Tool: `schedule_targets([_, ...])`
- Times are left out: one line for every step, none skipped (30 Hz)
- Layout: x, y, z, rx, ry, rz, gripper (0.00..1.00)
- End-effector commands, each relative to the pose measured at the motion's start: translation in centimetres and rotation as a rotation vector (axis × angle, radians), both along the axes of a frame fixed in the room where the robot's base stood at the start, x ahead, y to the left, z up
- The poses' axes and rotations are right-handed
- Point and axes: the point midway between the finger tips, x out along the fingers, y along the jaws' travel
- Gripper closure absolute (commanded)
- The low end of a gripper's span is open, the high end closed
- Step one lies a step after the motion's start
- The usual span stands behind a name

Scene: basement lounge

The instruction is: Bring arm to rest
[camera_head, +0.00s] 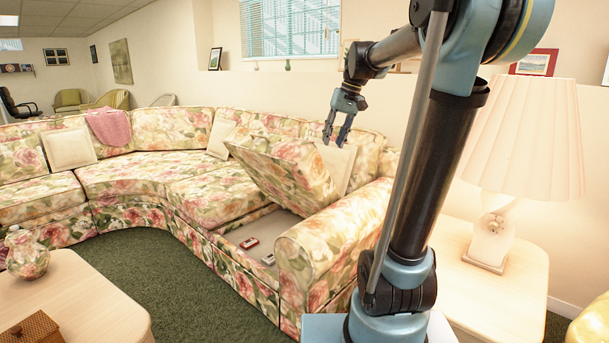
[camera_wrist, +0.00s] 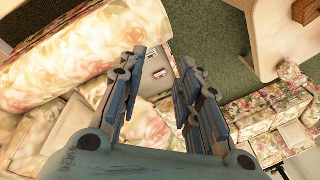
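My gripper (camera_head: 337,137) is raised in the air above the right end of the floral sofa in the head view. Its fingers point down and stand apart, with nothing between them. In the wrist view my gripper (camera_wrist: 160,75) also shows open and empty, above the sofa. The arm reaches up from the lower right and bends over at the top. A floral seat cushion (camera_head: 285,170) is tilted up below my gripper. A red item (camera_head: 249,243) and a small pale item (camera_head: 268,259) lie on the bared sofa base.
A side table (camera_head: 500,290) with a lamp (camera_head: 528,140) stands to the right of my arm. A low wooden table (camera_head: 90,290) with a floral vase (camera_head: 27,255) and a wooden box (camera_head: 32,330) is at the lower left. Green carpet (camera_head: 170,275) lies clear between.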

Motion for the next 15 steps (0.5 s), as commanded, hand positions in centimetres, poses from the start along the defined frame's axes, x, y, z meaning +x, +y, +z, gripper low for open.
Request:
schedule_targets([-1.7,-0.5,-0.9,-0.010,-0.003,-0.010,0.69])
schedule_targets([-2.5,-0.8,-1.4,-0.018,-0.005,-0.017,0.69])
schedule_targets([-3.6,-1.2,-2.2,-0.029,-0.008,-0.025,0.69])
schedule_targets([-4.5,-1.5,-2.8,-0.036,-0.011,-0.030,0.69])
schedule_targets([-5.3,-1.8,-3.3,-0.044,-0.013,-0.037,0.69])
schedule_targets([-6.4,-2.2,-4.1,-0.054,-0.016,-0.045,0.69])
schedule_targets([-7.3,-2.5,-4.7,-0.061,-0.018,-0.051,0.69])
schedule_targets([-8.1,-2.8,-5.4,-0.068,-0.020,-0.058,0.69])
schedule_targets([-9.2,-3.2,-6.3,-0.079,-0.022,-0.066,0.69])
schedule_targets([-10.1,-3.4,-6.9,-0.087,-0.025,-0.071,0.69])
schedule_targets([-10.9,-3.7,-7.6,-0.094,-0.027,-0.077,0.69])
schedule_targets([-12.0,-4.1,-8.5,-0.104,-0.030,-0.085,0.69])
schedule_targets([-12.7,-4.4,-9.3,-0.111,-0.033,-0.091,0.69])
schedule_targets([-13.6,-4.7,-10.0,-0.119,-0.035,-0.098,0.69])
schedule_targets([-14.6,-5.0,-11.0,-0.128,-0.039,-0.106,0.69])
